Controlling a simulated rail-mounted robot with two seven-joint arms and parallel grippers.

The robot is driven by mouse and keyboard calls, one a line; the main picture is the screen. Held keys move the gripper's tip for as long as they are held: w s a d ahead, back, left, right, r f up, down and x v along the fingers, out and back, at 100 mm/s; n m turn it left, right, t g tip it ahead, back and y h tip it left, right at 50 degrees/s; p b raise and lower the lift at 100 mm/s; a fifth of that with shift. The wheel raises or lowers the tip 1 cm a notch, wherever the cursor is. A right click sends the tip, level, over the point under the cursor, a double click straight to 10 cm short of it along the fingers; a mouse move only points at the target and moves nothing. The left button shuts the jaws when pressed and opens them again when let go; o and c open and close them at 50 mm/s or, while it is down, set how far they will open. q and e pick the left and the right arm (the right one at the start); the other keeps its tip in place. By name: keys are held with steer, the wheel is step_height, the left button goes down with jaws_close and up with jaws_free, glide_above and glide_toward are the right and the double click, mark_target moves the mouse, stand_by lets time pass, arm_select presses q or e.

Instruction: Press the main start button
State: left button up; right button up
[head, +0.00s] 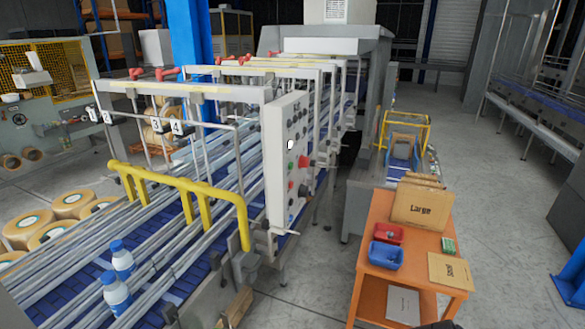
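The control panel (283,185) is a tall light-grey box on the near end of the packing machine. It carries a white round button (290,145), a green button (291,168) below it, and a large red button (304,161) to the right of the green one. Lower down are a small red button (290,185) and a dark knob (303,190). Labels are too small to read, so I cannot tell which is the main start button. Neither gripper can be made out in the head view, and nothing touches the panel.
A yellow guard rail (180,188) stands left of the panel over the conveyor, which carries bottles (117,290). An orange table (380,285) with cardboard, a red bin (389,234) and a blue bin (385,256) stands at right. Floor between panel and table is clear.

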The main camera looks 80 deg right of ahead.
jaws_close()
steer(key=shift+w, duration=0.1)
stand_by(1.1)
